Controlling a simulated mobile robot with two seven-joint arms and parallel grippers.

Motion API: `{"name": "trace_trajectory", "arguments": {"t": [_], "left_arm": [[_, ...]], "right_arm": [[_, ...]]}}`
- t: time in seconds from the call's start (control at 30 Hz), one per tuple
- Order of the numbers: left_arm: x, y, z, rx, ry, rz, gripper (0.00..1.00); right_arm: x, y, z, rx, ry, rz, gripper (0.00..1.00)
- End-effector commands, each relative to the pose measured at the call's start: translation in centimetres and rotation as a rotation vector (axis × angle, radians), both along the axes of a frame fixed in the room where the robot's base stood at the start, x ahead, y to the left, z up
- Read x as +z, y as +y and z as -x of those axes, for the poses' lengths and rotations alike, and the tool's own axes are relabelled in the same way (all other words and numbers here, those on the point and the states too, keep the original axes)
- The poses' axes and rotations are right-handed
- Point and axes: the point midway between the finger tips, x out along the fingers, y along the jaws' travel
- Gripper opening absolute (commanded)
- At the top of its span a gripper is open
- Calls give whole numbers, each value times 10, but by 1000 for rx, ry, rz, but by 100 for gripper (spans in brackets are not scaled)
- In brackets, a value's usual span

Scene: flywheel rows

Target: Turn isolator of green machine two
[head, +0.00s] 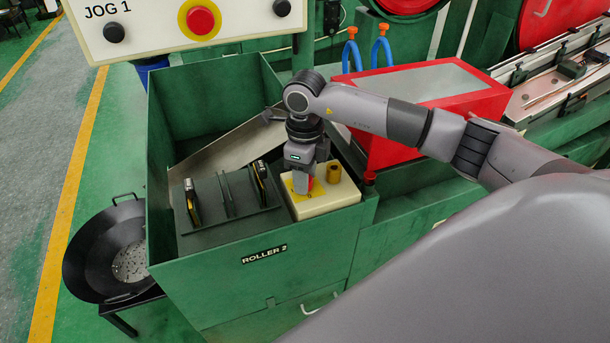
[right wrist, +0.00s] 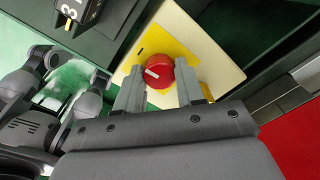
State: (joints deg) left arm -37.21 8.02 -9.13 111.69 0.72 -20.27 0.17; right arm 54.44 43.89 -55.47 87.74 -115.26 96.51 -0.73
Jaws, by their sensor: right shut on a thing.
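The isolator is a red rotary knob (right wrist: 159,72) with a white pointer mark, on a yellow plate (right wrist: 188,41) on a cream box. The cream box (head: 330,202) sits on the green machine labelled ROLLER 2 (head: 300,277). My right gripper (head: 302,188) reaches down onto the box and mostly hides the knob in the head view. In the right wrist view my right gripper (right wrist: 158,85) has one finger on each side of the knob, and it is shut on it. The white mark points left and slightly down there.
A yellow cylinder (head: 335,172) stands on the box beside my gripper. Black panels (head: 191,203) stand in the machine's trough to the left. A JOG 1 panel (head: 160,29) hangs above. A red box (head: 425,97) lies behind my forearm. A black pan (head: 88,255) stands at left.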

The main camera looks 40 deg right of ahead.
Motion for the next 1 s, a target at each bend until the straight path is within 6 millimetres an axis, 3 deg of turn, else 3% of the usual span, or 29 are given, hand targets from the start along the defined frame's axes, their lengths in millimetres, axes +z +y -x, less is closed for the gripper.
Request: {"name": "trace_trajectory", "arguments": {"t": [1.0], "left_arm": [[-63, 0, 0, 0, 0, 0, 0]], "right_arm": [[-1, 0, -1, 904, -7, 0, 7]]}}
